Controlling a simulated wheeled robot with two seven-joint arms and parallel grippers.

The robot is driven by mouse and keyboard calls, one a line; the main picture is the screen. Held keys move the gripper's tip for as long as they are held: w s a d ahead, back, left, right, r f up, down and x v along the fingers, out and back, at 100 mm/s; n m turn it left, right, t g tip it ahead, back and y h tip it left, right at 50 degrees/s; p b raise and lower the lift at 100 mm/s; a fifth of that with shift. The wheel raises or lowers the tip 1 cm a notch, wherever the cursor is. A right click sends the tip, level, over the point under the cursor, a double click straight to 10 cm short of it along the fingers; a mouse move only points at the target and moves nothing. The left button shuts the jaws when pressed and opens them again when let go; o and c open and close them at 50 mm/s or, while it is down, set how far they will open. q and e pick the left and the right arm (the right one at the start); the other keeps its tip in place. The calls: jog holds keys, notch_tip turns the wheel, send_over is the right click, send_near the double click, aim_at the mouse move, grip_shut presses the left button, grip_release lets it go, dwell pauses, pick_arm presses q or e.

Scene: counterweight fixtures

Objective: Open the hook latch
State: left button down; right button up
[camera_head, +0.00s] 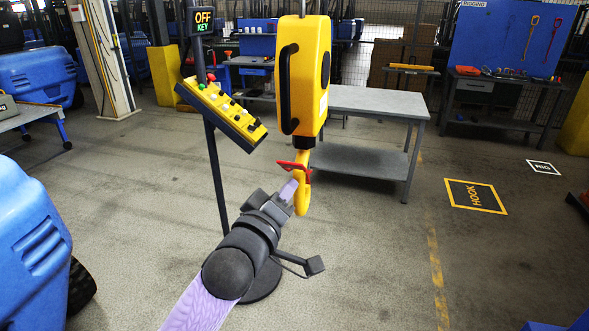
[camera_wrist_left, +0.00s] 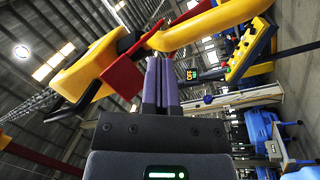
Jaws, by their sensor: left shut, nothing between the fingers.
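A yellow hoist (camera_head: 305,75) with a black side handle hangs in the middle of the head view. Below it hangs a yellow hook (camera_head: 302,203) with a red latch (camera_head: 291,166) sticking out to the left. My left gripper (camera_head: 289,189) is shut and empty, its purple fingertips beside the hook, just below the latch. In the left wrist view the shut fingers (camera_wrist_left: 161,65) point up near the red latch (camera_wrist_left: 123,76) and the curved hook (camera_wrist_left: 198,30). I cannot tell whether they touch either. My right gripper is not in view.
A grey table (camera_head: 370,103) stands behind. A blue machine (camera_head: 30,240) fills the left edge. Floor at right is clear around the "HOOK" mark (camera_head: 475,196).

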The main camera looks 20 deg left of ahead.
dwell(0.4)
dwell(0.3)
pick_arm(q)
jog(key=shift+w+r+p, duration=0.25)
jog(key=shift+r+p, duration=0.1)
jog(key=shift+p, duration=0.1)
jog(key=shift+r, duration=0.1)
jog(key=shift+w+r+p, duration=0.3)
jog(key=shift+r+p, duration=0.05)
dwell(0.6)
